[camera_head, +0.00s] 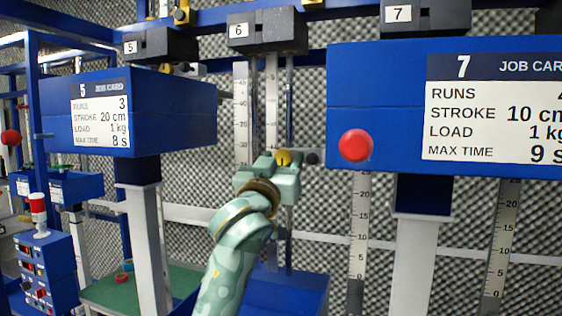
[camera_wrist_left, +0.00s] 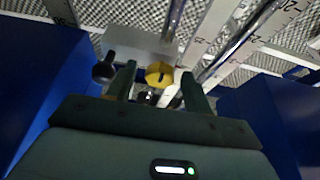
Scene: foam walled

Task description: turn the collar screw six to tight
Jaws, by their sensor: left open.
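The yellow screw (camera_head: 283,157) of collar six sits on the post below the block marked 6 (camera_head: 260,30), with a black ball knob (camera_head: 312,158) to its right. In the left wrist view the yellow screw (camera_wrist_left: 159,74) has a dark mark on its face and appears between my fingertips. The black ball knob (camera_wrist_left: 103,73) lies left of the fingers there. My left gripper (camera_head: 270,166), also in the wrist view (camera_wrist_left: 158,82), is open at the screw. I cannot tell whether the fingers touch it. My right gripper is not in view.
Blue box 5 (camera_head: 185,115) stands left of my arm and blue box 7 (camera_head: 380,100), with a red button (camera_head: 356,145), stands close on the right. Ruler scales (camera_head: 241,110) hang behind. A lower blue box (camera_head: 285,292) lies below the gripper.

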